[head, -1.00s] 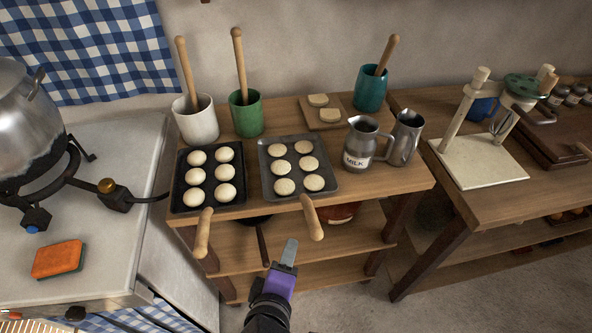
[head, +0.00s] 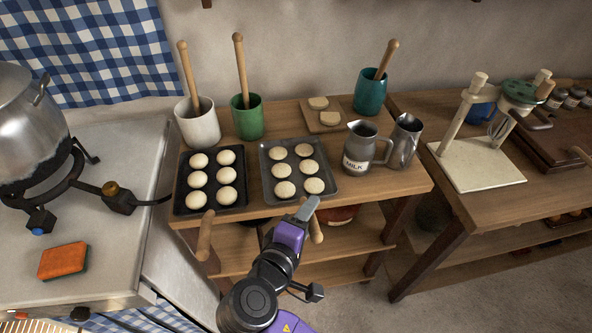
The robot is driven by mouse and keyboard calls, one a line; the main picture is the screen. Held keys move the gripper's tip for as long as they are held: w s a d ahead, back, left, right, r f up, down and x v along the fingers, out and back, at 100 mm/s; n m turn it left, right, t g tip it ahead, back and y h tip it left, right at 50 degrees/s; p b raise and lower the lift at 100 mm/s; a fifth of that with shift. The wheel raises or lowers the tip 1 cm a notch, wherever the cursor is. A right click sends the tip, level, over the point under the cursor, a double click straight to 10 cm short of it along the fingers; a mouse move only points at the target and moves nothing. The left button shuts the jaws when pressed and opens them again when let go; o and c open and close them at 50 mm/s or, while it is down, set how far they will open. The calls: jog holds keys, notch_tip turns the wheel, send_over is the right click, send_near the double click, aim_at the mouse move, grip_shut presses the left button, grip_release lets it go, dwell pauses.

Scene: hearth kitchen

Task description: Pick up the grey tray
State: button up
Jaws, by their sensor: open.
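The grey tray (head: 264,160) lies on the wooden shelf's top, holding several round pale buns. Its wooden handle (head: 317,229) sticks out over the front edge toward me and is partly hidden. My gripper (head: 308,208) is at that handle, in front of the tray's near right corner. Its fingers are seen nearly edge-on, open, and I cannot tell whether the handle lies between them. A similar black tray (head: 177,196) with several buns lies just left of the grey one, its own wooden handle (head: 205,236) also pointing toward me.
A milk jug (head: 359,147) and a second metal jug (head: 404,142) stand right of the grey tray. A green pot (head: 248,119), white pot (head: 198,124) and small board with biscuits (head: 323,122) are behind. The stove (head: 112,230) is left.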

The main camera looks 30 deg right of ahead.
jog(key=shift+w+d+f, duration=0.15)
jog(key=shift+w+d, duration=0.1)
jog(key=shift+d, duration=0.05)
jog(key=shift+c, duration=0.2)
grip_shut()
dwell(1.1)
